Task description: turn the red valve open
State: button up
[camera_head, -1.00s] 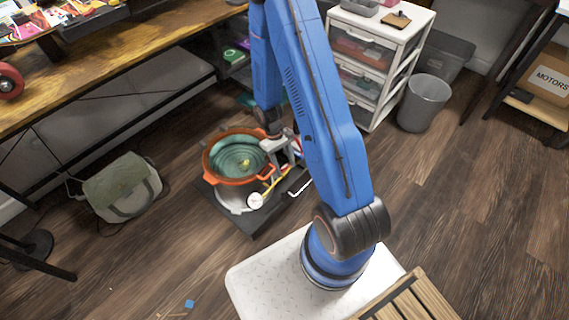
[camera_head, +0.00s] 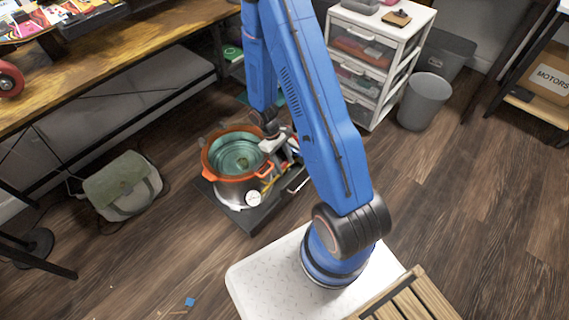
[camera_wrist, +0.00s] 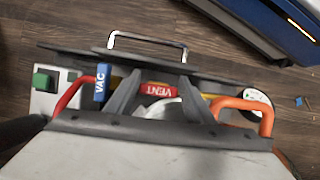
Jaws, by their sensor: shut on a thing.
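The red valve handle (camera_wrist: 158,90), marked VENT upside down in the wrist view, lies crosswise between the two fingers of my gripper (camera_wrist: 160,80). My gripper is shut on it. A blue handle (camera_wrist: 102,83) marked VAC stands just left of the fingers. In the head view, my gripper (camera_head: 272,146) is at the right side of the orange-rimmed pot (camera_head: 208,167). The red valve is not clearly visible there, and the valve body is mostly hidden by the gripper.
The pot, with a round gauge (camera_head: 253,198), stands on a dark base (camera_head: 250,222). A chrome handle (camera_wrist: 148,36) is beyond the valves. A workbench (camera_head: 150,50) is at left, a drawer unit (camera_head: 357,70) and grey bin (camera_head: 424,103) behind. Floor at right is open.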

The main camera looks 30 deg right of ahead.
jog(key=o, duration=0.8)
jog(key=shift+a, duration=0.1)
jog(key=shift+v, duration=8.65)
